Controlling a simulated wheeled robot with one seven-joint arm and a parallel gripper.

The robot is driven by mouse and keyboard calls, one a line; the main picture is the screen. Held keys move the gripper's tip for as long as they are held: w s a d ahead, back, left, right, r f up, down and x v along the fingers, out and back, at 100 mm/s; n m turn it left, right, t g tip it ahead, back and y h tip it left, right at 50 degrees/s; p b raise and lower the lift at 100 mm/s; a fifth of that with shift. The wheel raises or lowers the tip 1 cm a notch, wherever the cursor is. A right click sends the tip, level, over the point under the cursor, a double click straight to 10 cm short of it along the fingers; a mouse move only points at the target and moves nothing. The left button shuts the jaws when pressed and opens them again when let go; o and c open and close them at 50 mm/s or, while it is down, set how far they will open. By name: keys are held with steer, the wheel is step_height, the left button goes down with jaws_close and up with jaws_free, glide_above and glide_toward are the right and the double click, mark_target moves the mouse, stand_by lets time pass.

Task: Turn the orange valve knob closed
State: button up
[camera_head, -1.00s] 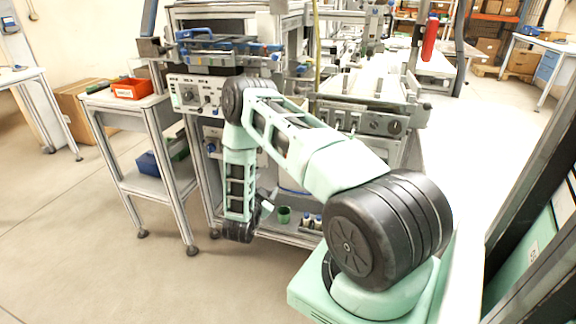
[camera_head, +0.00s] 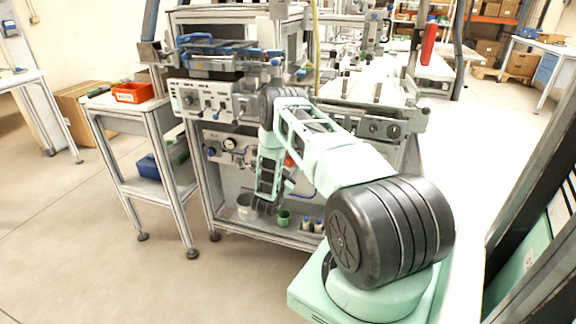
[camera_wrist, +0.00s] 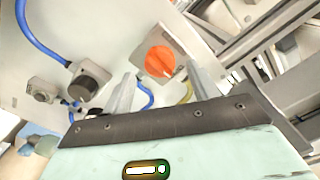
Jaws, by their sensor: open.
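The orange valve knob (camera_wrist: 160,61) sits on a light square plate on the pale machine panel in the wrist view. In the head view only a small orange patch of it (camera_head: 290,160) shows beside my arm. My gripper (camera_wrist: 160,88) is open, with its two grey fingers pointing at the panel. The knob lies a little beyond the fingertips, between their lines, and nothing is between the fingers. I cannot tell the distance to the knob exactly. In the head view my arm hides most of the gripper.
A black round knob (camera_wrist: 89,80) with a blue hose (camera_wrist: 38,38) is left of the orange knob. Metal frame bars (camera_wrist: 262,38) run at the right. A white bucket (camera_head: 246,207) and a green cup (camera_head: 283,217) stand on the lower shelf.

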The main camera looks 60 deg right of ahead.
mark_target(289, 163)
steer(key=shift+x, duration=1.2)
steer(key=c, duration=1)
